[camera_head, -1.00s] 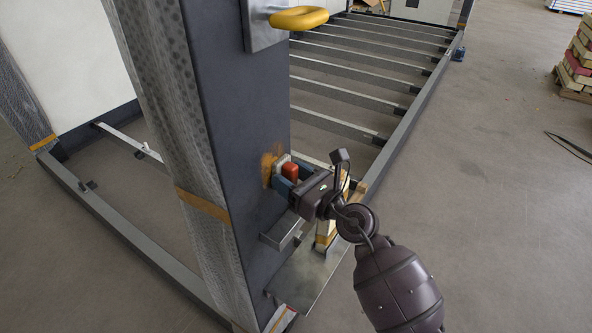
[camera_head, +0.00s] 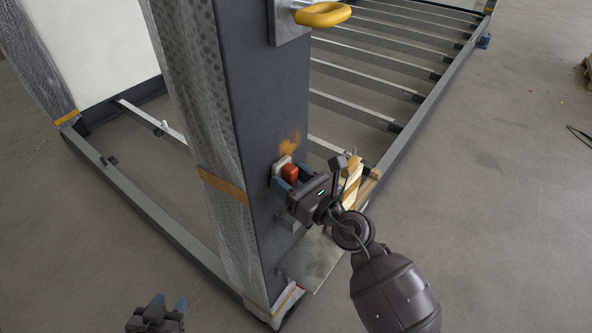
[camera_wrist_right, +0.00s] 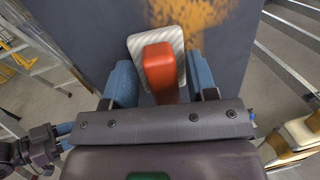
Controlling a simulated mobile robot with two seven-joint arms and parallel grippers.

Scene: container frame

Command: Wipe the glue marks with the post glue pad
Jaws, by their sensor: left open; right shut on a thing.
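The post (camera_head: 262,120) is dark grey, with an orange-brown glue mark (camera_head: 290,143) on its face. In the right wrist view the glue mark (camera_wrist_right: 190,20) lies just beyond the pad. My right gripper (camera_head: 284,179) is shut on the pad's red handle (camera_wrist_right: 159,72). The pad (camera_wrist_right: 155,44) has a pale ribbed plate, close to the post face and just below the mark; I cannot tell whether it touches. The head view also shows the pad (camera_head: 282,163). My left gripper (camera_head: 168,304) is open and empty at the bottom left, low in front of the frame.
A metal shelf (camera_head: 312,258) and wooden blocks (camera_head: 350,182) are beside the post's lower right. Wrapped plastic covers the post's left edge. Open floor (camera_head: 490,200) lies to the right.

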